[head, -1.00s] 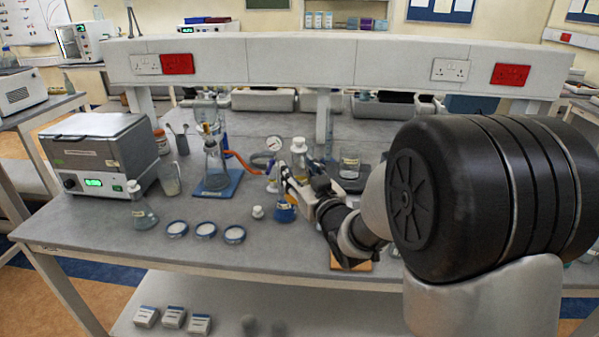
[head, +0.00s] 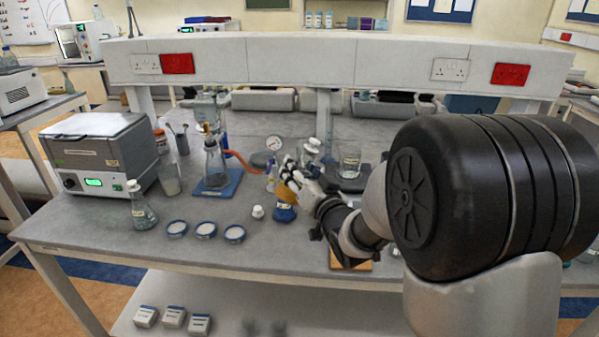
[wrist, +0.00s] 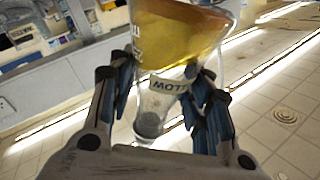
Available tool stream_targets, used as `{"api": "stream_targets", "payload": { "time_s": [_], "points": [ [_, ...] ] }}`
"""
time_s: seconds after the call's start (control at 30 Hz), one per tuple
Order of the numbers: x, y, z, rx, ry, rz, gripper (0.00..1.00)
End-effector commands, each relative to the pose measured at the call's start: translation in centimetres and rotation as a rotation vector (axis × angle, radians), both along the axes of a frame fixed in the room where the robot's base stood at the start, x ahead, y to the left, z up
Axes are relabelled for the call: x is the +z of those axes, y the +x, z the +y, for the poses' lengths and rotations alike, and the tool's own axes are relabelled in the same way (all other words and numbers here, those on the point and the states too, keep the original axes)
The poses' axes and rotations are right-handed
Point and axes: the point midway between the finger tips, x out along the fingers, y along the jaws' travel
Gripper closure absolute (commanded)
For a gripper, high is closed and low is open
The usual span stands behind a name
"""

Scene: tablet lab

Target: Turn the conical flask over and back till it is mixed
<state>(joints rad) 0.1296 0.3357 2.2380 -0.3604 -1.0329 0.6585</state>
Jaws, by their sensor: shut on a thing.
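The conical flask (wrist: 180,35) with yellow liquid is held in my gripper (wrist: 163,95). In the wrist view its wide part is at the top of the picture and its narrow neck, with a label and a grey end, points down. The label reads upside down and ceiling lights fill the lower right, so this view seems inverted. The liquid lies in the wide part.
A filter flask (head: 214,163) stands on a blue base to the left. A beaker (head: 350,160) stands behind my gripper. Several dishes (head: 205,230) and a small clear flask (head: 141,210) are at the front left.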

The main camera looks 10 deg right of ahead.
Motion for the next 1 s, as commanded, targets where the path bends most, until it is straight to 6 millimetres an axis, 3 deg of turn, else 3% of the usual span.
{"api": "stream_targets", "payload": {
  "time_s": [1.0],
  "points": [
    [-0.21, 0.03, -0.13, -0.001, 1.595, 0.289, 0.88]
  ]
}}
